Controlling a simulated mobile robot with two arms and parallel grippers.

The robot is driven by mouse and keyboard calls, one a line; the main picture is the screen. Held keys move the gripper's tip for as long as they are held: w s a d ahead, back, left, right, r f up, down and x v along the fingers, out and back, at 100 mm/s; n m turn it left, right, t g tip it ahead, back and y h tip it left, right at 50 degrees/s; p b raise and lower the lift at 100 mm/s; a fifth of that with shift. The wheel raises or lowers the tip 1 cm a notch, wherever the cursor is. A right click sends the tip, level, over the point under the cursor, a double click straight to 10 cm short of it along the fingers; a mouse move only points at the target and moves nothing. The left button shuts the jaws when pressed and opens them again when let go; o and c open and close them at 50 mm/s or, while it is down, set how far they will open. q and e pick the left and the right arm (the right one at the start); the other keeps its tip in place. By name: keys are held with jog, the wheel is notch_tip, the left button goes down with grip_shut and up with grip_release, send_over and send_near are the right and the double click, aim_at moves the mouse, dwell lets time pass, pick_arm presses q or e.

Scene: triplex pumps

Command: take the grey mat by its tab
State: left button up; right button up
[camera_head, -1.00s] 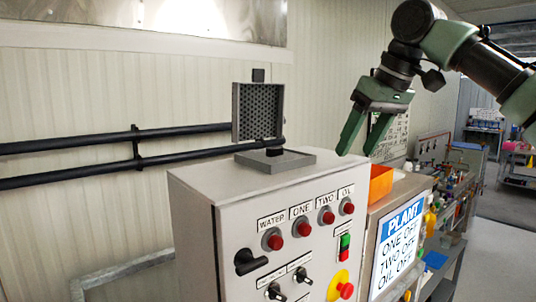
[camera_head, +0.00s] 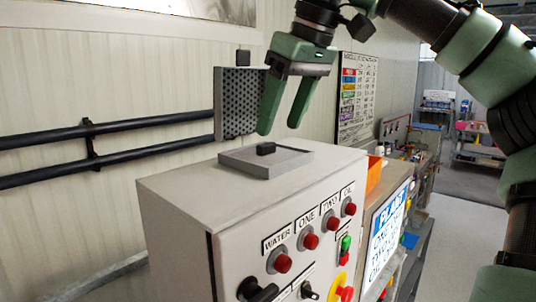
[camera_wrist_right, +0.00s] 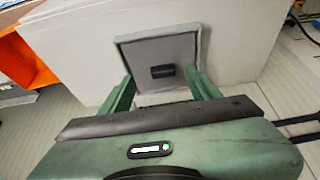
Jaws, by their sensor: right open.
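The grey mat (camera_head: 286,154) appears as the dark grey surface inside a low, lighter-rimmed square tray (camera_head: 246,169) on top of the control cabinet. Its small black tab (camera_head: 266,149) stands up near the middle. In the right wrist view the mat (camera_wrist_right: 150,52) and tab (camera_wrist_right: 162,71) lie ahead, between the finger lines. My right gripper (camera_head: 278,130) is open and empty, fingers pointing down, above the tab and apart from it. My left gripper is not in view.
An upright grey perforated panel (camera_head: 232,105) with a black piece on top stands behind my right gripper; its support is unclear. Dark pipes (camera_head: 125,128) run along the wall. The cabinet front (camera_head: 240,245) carries red buttons and knobs. An orange bin (camera_head: 374,173) is to the right.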

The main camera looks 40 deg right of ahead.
aim_at(266, 143)
jog(key=shift+w+a+f+p, duration=0.15)
jog(key=shift+w+f+p, duration=0.05)
jog(key=shift+w+f, duration=0.4)
jog(key=shift+w+a+f+p, duration=0.15)
jog(key=shift+w+f, duration=0.3)
jog(key=shift+f, duration=0.2)
jog(key=shift+x, duration=0.9)
jog(key=shift+r, duration=0.15)
jog(key=shift+s, duration=0.15)
jog(key=c, duration=1.3)
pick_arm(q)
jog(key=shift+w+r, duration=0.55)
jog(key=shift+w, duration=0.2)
pick_arm(e)
grip_shut()
jog(key=shift+r, duration=0.1)
